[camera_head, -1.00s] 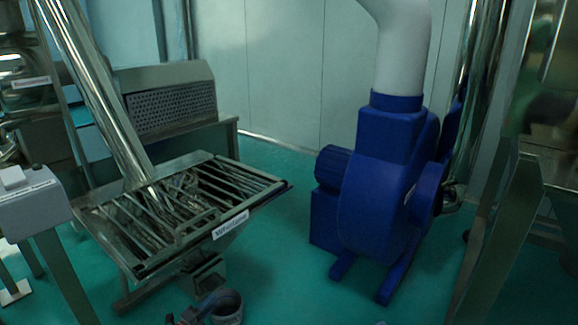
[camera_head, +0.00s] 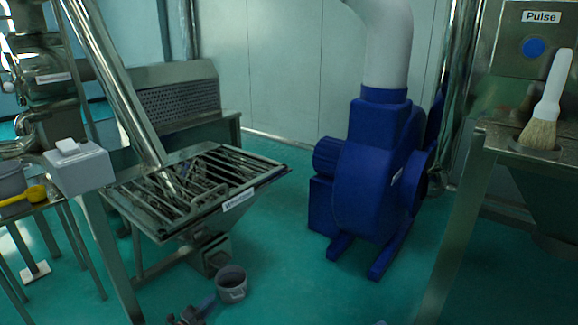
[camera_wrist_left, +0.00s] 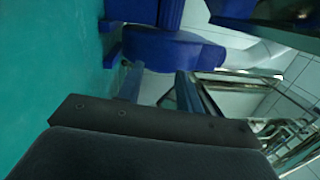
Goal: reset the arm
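The vibrating sieve (camera_head: 256,184) stands at centre left and a blue blower (camera_head: 372,165) to its right. A brush (camera_head: 545,115) is on the metal stand (camera_head: 492,138) at right. A grey box (camera_head: 82,170) and yellow scoop (camera_head: 30,194) are at left. Green floor (camera_head: 285,275) is free between sieve and blower.

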